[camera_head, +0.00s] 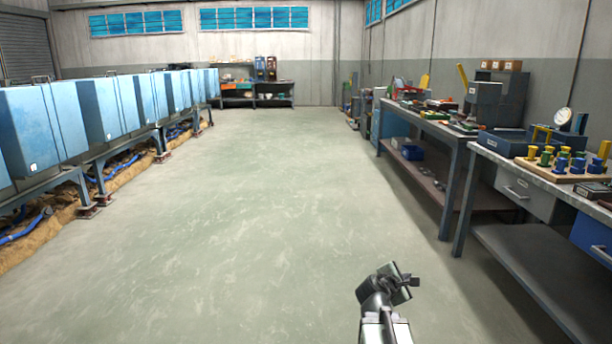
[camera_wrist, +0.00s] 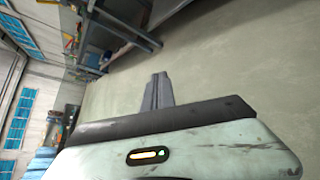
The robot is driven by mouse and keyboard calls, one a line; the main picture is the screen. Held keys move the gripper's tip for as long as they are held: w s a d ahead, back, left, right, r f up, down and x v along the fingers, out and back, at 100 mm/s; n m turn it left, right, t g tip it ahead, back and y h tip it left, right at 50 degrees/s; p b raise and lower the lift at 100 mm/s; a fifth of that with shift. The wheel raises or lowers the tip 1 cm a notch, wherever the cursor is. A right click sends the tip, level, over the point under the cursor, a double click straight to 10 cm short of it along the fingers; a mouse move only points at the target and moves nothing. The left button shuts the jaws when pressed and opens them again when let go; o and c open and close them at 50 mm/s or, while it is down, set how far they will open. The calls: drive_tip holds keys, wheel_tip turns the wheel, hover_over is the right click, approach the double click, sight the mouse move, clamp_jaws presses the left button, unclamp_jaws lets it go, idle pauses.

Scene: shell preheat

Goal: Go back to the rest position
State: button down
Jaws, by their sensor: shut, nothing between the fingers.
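My gripper (camera_head: 408,281) shows at the bottom of the head view, right of centre, on my grey arm. It is shut and empty, above the open floor and apart from the workbenches. The wrist view is turned on its side. A grey tapered part (camera_wrist: 157,92) stands near its middle, in front of a pale, scuffed body with a dark edge and a small yellow light; these look like parts of me.
Workbenches with tools and parts (camera_head: 474,127) line the right wall. A board of blue, green and yellow pieces (camera_head: 545,168) lies on the nearest one. Blue boxes (camera_head: 40,125) stand in a row on the left. The concrete floor (camera_head: 240,220) between is clear.

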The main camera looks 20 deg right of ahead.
drive_tip(key=a+f+m+g+y, duration=0.1)
drive_tip(key=a+f+m+y, duration=0.3)
drive_tip(key=a, duration=0.9)
drive_tip(key=a+f+m+g+y, duration=0.25)
drive_tip(key=a+f, duration=0.35)
drive_tip(key=a, duration=0.6)
drive_tip(key=s+a+f+m+g+y, duration=0.4)
drive_tip(key=s+a+m+y, duration=0.1)
drive_tip(key=s+a+m, duration=0.45)
wheel_tip(320, 180, up, 38)
drive_tip(key=a+p, duration=0.1)
drive_tip(key=p, duration=3.7)
drive_tip(key=shift+w, duration=0.25)
drive_tip(key=shift+a, duration=0.1)
